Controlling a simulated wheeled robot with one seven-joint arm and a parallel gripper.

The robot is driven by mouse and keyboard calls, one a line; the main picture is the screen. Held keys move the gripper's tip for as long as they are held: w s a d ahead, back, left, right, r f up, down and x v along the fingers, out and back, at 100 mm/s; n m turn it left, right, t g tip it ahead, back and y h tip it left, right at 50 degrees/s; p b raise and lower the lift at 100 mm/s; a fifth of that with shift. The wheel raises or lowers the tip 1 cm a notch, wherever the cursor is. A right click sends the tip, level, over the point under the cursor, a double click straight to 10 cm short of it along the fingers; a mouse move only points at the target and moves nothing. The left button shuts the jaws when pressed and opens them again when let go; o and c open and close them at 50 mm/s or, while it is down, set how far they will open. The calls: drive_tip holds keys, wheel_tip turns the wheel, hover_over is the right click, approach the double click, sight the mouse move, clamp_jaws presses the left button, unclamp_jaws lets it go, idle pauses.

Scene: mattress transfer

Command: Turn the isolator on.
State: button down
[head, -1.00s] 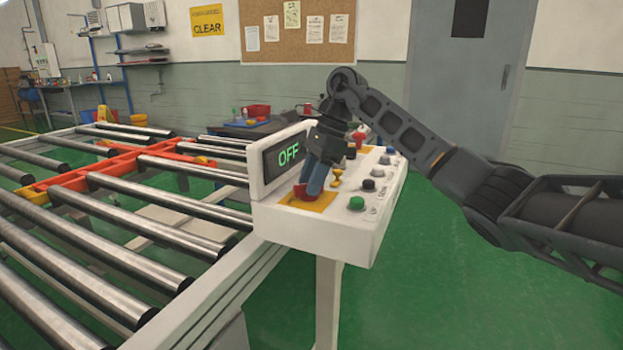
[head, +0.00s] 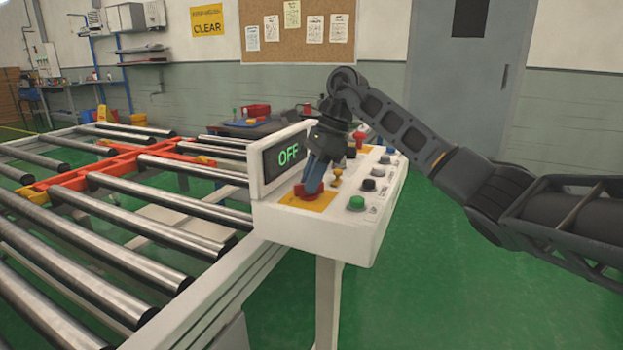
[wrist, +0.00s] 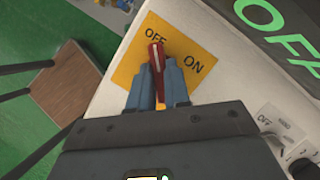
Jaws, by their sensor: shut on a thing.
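The isolator is a red handle (wrist: 155,62) with a white line, on a yellow plate (wrist: 185,48) marked OFF and ON. In the wrist view the handle's tip points to the OFF label, and ON is to the right. In the head view the yellow plate (head: 322,203) is on the white control panel (head: 330,228). My gripper (head: 311,187) reaches down onto the handle. Its blue fingers are shut on the handle, one on each side. The display (head: 286,154) reads OFF in green. The fingers hide part of the handle.
Beside the plate are a green button (head: 357,203), a black knob (head: 368,184) and a small yellow knob (head: 337,174). A roller conveyor (head: 110,240) with orange parts lies to the left. Green floor (head: 440,270) is open to the right.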

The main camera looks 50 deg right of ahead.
drive_tip(key=m+t+h, duration=0.1)
drive_tip(key=m, duration=0.4)
drive_tip(key=shift+s+b, duration=0.15)
drive_tip(key=shift+b, duration=0.25)
drive_tip(key=m+h, duration=0.1)
drive_tip(key=m, duration=0.1)
drive_tip(key=m+t+b, duration=0.1)
drive_tip(key=m, duration=0.1)
drive_tip(key=shift+a+f+m+h, duration=0.1)
drive_tip(key=shift+a+m+h, duration=0.05)
drive_tip(key=shift+m+h, duration=0.2)
drive_tip(key=m+h+b, duration=0.2)
drive_tip(key=m, duration=0.2)
drive_tip(key=shift+a+b, duration=0.15)
drive_tip(key=shift+b, duration=0.15)
drive_tip(key=shift+m+h+b, duration=0.55)
drive_tip(key=shift+m+b, duration=0.35)
drive_tip(key=shift+m, duration=1.05)
drive_tip(key=c, duration=1.1)
unclamp_jaws()
drive_tip(key=shift+a, duration=0.1)
